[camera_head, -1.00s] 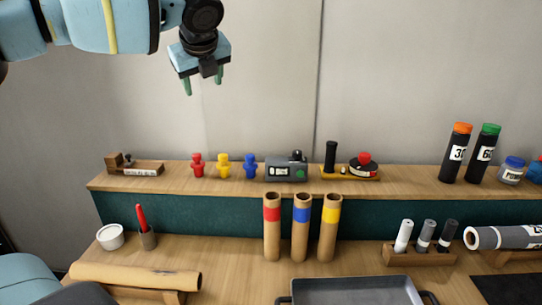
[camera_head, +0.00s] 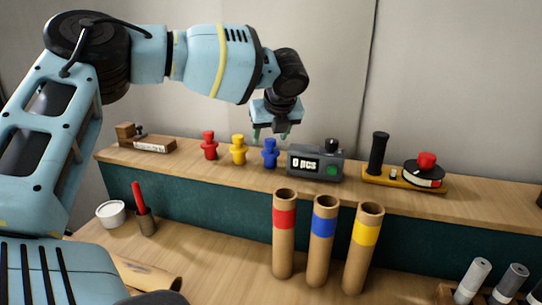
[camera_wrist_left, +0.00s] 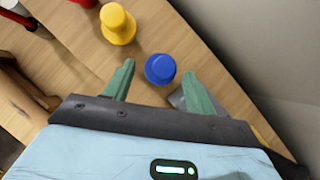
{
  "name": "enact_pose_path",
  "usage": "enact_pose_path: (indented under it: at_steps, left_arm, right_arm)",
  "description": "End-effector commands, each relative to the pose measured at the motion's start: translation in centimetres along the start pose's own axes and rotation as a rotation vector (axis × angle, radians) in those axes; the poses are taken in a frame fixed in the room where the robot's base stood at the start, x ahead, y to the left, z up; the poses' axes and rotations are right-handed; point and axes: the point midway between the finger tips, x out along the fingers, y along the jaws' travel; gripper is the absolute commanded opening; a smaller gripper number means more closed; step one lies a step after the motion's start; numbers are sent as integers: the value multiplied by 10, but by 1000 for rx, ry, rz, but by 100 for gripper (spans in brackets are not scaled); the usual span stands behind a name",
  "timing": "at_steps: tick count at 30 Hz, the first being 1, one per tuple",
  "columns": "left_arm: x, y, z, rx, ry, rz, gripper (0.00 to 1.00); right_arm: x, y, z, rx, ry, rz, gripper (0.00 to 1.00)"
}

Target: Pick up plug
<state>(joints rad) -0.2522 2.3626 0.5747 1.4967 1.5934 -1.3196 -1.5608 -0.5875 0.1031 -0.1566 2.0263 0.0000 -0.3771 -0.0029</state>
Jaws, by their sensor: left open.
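Three plugs stand in a row on the raised wooden shelf: a red plug (camera_head: 209,146), a yellow plug (camera_head: 238,150) and a blue plug (camera_head: 270,153). My left gripper (camera_head: 271,136) is open and points down just above the blue plug. In the left wrist view the blue plug (camera_wrist_left: 160,69) shows between the two green fingertips (camera_wrist_left: 158,78), with gaps on both sides. The yellow plug (camera_wrist_left: 118,22) is beyond the left finger there. My right gripper is not in view.
A grey counter box (camera_head: 316,163) reading "0 pcs" stands close to the right of the blue plug. Three cardboard tubes with red (camera_head: 284,235), blue (camera_head: 321,243) and yellow (camera_head: 362,248) bands stand in front of the shelf. A wooden block holder (camera_head: 147,140) is at the shelf's left end.

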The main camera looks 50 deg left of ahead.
Motion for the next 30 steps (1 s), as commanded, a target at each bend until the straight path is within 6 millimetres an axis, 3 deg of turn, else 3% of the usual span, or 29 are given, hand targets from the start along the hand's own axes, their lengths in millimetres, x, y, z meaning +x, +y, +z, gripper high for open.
enact_pose_path:
  at_steps: [8,18,27,30]
  left_arm:
    - [13,0,0,0,0,1,56]
    - [56,-3,-3,0,0,1,56]
    - [59,-3,-2,0,-1,0,56]
    - [59,-3,-3,0,-1,0,43]
  right_arm:
    - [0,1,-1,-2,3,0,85]
    - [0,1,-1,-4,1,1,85]
    - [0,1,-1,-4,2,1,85]
    - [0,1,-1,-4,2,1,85]
